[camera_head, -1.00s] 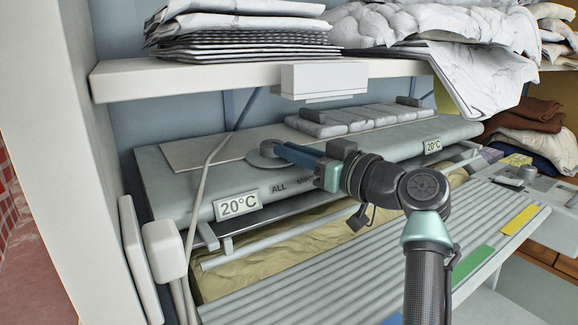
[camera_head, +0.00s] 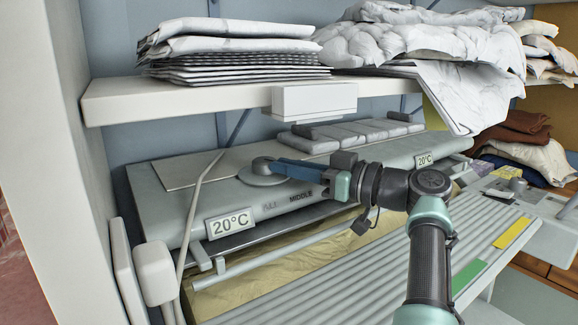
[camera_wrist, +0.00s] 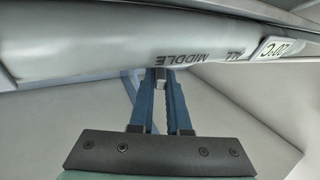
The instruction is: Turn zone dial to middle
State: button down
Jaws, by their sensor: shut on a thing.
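The zone dial (camera_head: 257,178) is a round grey disc with a raised knob, on top of the ironer's grey housing. My gripper (camera_head: 276,166) has its blue fingers shut on the dial's knob. In the wrist view my gripper (camera_wrist: 160,82) holds a small grey piece of the knob (camera_wrist: 160,74) between its fingertips. The printed label MIDDLE (camera_head: 301,196) shows on the housing front, right of the label ALL (camera_head: 270,206), which looks fainter. Both labels appear upside down in the wrist view. The fingers hide part of the dial, and I cannot make out a pointer.
A white shelf (camera_head: 200,97) with folded linen overhangs the ironer, and a white box (camera_head: 314,101) hangs at its front edge. A 20°C display (camera_head: 231,223) and a bent grey rod (camera_head: 196,195) stand left of the dial. A ribbed feed table (camera_head: 345,285) lies in front.

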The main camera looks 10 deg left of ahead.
jog(key=shift+a, duration=0.15)
jog(key=c, duration=0.9)
grip_release()
jog(key=shift+a, duration=0.1)
jog(key=p+v, duration=0.1)
jog(key=v, duration=1.2)
